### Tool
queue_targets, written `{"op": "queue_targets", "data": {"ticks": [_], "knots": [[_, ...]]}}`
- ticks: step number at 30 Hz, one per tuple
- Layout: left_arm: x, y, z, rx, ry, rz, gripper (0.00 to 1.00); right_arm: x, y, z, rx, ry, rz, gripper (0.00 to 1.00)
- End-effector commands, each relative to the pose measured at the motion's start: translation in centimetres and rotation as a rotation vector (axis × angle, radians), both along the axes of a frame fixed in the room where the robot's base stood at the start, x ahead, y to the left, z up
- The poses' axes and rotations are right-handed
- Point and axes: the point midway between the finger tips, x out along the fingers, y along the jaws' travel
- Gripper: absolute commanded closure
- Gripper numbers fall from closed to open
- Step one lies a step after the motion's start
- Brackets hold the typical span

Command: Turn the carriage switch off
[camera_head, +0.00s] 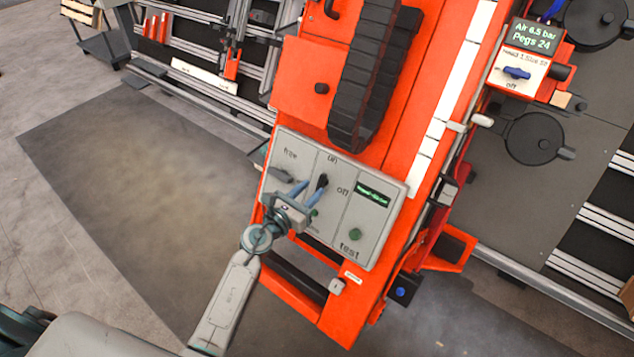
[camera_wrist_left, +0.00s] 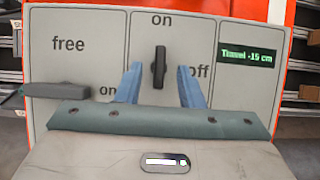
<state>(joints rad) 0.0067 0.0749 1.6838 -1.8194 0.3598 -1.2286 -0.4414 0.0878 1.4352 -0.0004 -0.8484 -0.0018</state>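The carriage switch is a small black knob (camera_head: 323,180) on the grey control panel (camera_head: 385,218), between the words "on" and "off". In the left wrist view the knob (camera_wrist_left: 158,67) stands upright, in line with "on" above it; "off" is to its right. My left gripper (camera_head: 308,190) is in front of the panel. In the left wrist view its two blue fingers (camera_wrist_left: 160,86) are apart, one on each side of the knob, with visible gaps. I cannot tell how far their tips are from the panel. My right gripper is not in view.
A grey lever (camera_wrist_left: 50,90) sits left of the knob, between "free" and "on". A green display (camera_wrist_left: 246,57) reads "Travel -15 cm". A green button (camera_head: 355,234) is above "test". Another box (camera_head: 518,72) with a blue knob is at upper right. Open floor (camera_head: 140,170) lies left.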

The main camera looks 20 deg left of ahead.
Motion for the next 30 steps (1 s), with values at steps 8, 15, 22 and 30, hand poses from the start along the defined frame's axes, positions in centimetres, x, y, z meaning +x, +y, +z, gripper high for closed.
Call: {"op": "queue_targets", "data": {"ticks": [8, 15, 22, 30], "knots": [[3.1, -1.1, 0.0, -0.003, 0.001, 0.0, 0.65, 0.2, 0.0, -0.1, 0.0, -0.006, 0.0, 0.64], [3.4, -1.3, 0.0, -0.002, 0.001, 0.0, 0.65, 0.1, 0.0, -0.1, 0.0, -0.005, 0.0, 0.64], [3.4, -1.2, 0.0, -0.002, 0.001, 0.0, 0.91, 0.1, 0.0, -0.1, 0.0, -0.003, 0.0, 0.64], [3.4, -1.2, 0.0, -0.006, 0.002, 0.002, 1.0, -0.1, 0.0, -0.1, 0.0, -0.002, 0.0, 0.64]]}}
